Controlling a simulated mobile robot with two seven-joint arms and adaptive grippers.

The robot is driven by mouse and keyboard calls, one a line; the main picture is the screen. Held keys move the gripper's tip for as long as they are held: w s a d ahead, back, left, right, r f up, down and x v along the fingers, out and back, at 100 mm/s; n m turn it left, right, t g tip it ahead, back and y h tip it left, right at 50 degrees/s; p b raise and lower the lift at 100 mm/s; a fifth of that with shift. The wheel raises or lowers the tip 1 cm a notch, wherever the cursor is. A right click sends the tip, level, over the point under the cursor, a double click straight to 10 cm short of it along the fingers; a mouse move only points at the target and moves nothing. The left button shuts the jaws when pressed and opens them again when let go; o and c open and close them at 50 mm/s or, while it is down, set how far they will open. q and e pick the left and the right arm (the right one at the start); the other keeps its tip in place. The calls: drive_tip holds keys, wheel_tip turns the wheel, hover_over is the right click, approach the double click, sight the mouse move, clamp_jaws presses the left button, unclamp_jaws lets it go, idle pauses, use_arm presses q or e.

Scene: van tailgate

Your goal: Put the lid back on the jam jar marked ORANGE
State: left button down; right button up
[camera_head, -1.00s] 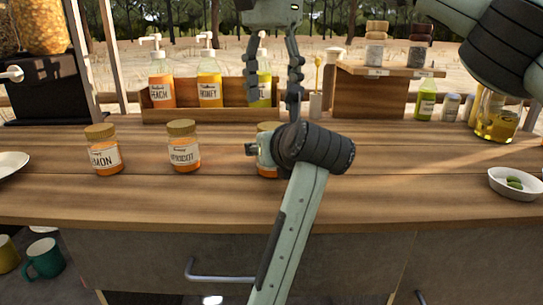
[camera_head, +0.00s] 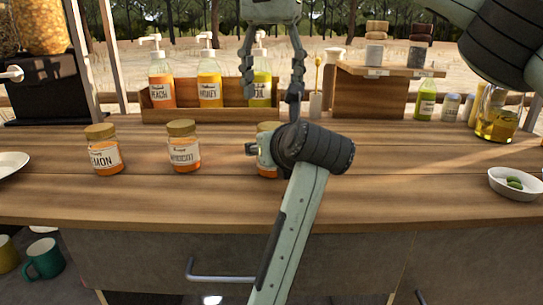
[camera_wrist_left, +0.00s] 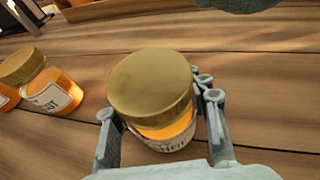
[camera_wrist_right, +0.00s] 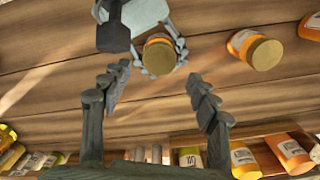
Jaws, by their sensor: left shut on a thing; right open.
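A small jam jar with orange contents (camera_head: 265,160) stands on the wooden counter, mostly hidden behind my left arm in the head view. In the left wrist view a gold lid (camera_wrist_left: 150,80) sits on top of this jar; I cannot tell whether it is tightened. The jar's label (camera_wrist_left: 170,148) is only partly visible and not readable. My left gripper (camera_wrist_left: 158,110) is shut around the jar's sides. My right gripper (camera_head: 270,96) is open and empty, above and behind the jar, pointing down. In the right wrist view its fingers (camera_wrist_right: 158,92) are spread, with the lidded jar beyond them.
Lidded jars marked LEMON (camera_head: 105,155) and APRICOT (camera_head: 184,152) stand to the left. A wooden rack (camera_head: 208,115) of labelled bottles is behind. A white dish (camera_head: 512,184) and an oil jug (camera_head: 497,123) are at right. The counter between jar and dish is clear.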

sight(272, 126)
drive_tip(key=shift+f, duration=2.8)
drive_tip(key=shift+c, duration=0.2)
drive_tip(key=c, duration=1.2)
drive_tip(key=m, duration=0.3)
drive_tip(key=o, duration=1.3)
